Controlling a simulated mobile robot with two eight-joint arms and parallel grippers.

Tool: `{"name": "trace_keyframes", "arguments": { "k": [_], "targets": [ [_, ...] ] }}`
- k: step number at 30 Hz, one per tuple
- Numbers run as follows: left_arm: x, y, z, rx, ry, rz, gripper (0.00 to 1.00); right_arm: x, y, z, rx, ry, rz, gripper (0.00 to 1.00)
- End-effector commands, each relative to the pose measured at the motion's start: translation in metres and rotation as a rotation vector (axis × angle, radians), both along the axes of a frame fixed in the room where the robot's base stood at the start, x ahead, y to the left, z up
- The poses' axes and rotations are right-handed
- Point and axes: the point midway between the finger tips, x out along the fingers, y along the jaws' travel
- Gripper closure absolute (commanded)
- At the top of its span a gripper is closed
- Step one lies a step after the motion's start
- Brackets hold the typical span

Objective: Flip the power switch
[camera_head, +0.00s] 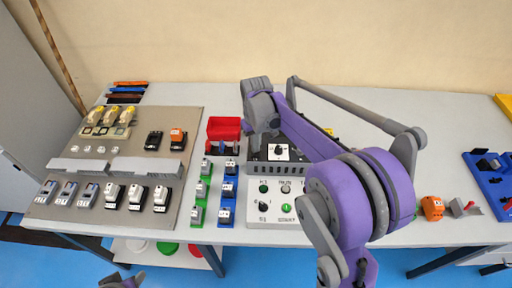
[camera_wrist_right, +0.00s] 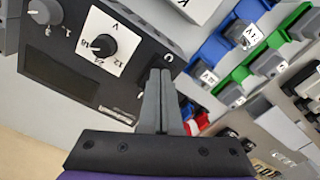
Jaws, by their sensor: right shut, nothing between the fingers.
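A black power supply box (camera_head: 283,152) with a round dial stands at the back of the table's middle. In the right wrist view the box (camera_wrist_right: 65,75) fills the upper left, with a black knob (camera_wrist_right: 103,45) on a white scale plate marked V, 12 and 24. A small white-marked spot (camera_wrist_right: 168,57) sits near the box's edge; whether it is the power switch I cannot tell. My right gripper (camera_head: 268,128) is above the box; its grey fingers (camera_wrist_right: 160,74) are shut and empty, tips close to that spot. Contact is unclear. My left gripper (camera_head: 122,282) barely shows at the bottom edge.
A white control panel (camera_head: 275,188) with buttons lies in front of the box. Green and blue holders (camera_head: 228,190) with switch modules stand to its left, with a red bin (camera_head: 224,128) behind. A large board (camera_head: 90,185) holds several components.

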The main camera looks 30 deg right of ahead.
Motion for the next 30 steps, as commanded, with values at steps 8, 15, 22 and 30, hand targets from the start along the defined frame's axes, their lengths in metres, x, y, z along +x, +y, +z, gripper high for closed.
{"name": "trace_keyframes", "arguments": {
  "k": [8, 15, 22, 30],
  "targets": [
    [0.006, 0.0, 0.018, 0.0, -0.012, 0.0, 0.5, 0.001, 0.0, 0.026, 0.0, -0.002, 0.0, 1.0],
    [0.011, 0.0, 0.031, 0.0, -0.022, 0.0, 0.5, 0.001, 0.0, 0.045, 0.0, -0.003, 0.0, 1.0],
    [0.016, 0.0, 0.042, 0.0, -0.031, 0.0, 0.5, 0.001, 0.0, 0.063, 0.0, -0.002, 0.0, 1.0],
    [0.017, 0.0, 0.043, 0.0, -0.032, 0.0, 0.5, 0.0, 0.0, 0.064, 0.0, 0.0, 0.0, 1.0]
  ]
}}
